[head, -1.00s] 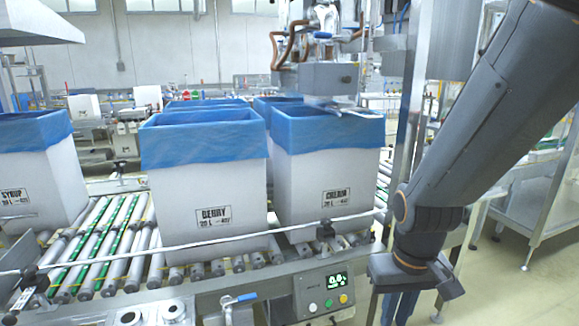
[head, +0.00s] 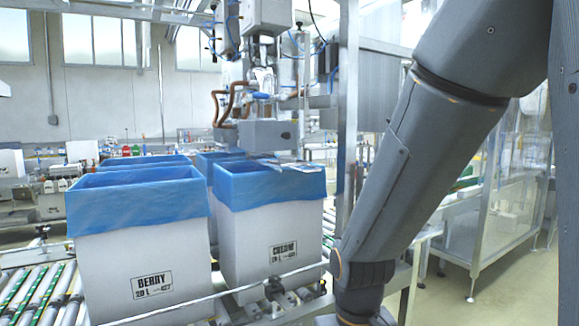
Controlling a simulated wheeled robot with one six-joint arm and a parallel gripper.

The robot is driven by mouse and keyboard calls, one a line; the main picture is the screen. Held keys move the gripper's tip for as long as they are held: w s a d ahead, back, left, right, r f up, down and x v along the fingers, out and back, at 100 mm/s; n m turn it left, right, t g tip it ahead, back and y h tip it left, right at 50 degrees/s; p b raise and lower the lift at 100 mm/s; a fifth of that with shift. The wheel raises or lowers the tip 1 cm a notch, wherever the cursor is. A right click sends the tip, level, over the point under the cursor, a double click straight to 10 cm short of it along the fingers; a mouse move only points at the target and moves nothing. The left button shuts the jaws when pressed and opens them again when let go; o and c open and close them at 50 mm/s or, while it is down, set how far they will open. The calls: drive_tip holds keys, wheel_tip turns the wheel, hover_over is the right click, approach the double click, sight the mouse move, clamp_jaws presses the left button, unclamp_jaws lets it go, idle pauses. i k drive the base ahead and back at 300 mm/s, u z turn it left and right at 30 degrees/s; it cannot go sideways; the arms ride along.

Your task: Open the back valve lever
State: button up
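The filling station's valve assembly (head: 262,80) hangs above the boxes, with brown curved pipes (head: 222,105) and a grey block (head: 265,135) below. A small blue handle (head: 262,96) sits on it, lying roughly level. I cannot tell whether this is the back valve lever, and no other lever is clear at this size. My arm comes down from the upper right to the bottom edge, right of the boxes. My gripper is below the picture, so its fingers are hidden.
The blue-lined BERRY box (head: 140,255) and a second blue-lined box (head: 268,235) stand on the roller conveyor (head: 40,295). More lined boxes stand behind. A metal post (head: 347,130) rises between the station and my arm. Open floor (head: 500,300) lies at the right.

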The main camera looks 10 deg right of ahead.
sight(281, 96)
drive_tip(key=u, duration=0.75)
drive_tip(key=i, duration=0.2)
drive_tip(key=u, duration=1.85)
drive_tip(key=i, duration=0.95)
drive_tip(key=z, duration=2.55)
drive_tip(key=i, duration=0.3)
drive_tip(key=z, duration=0.1)
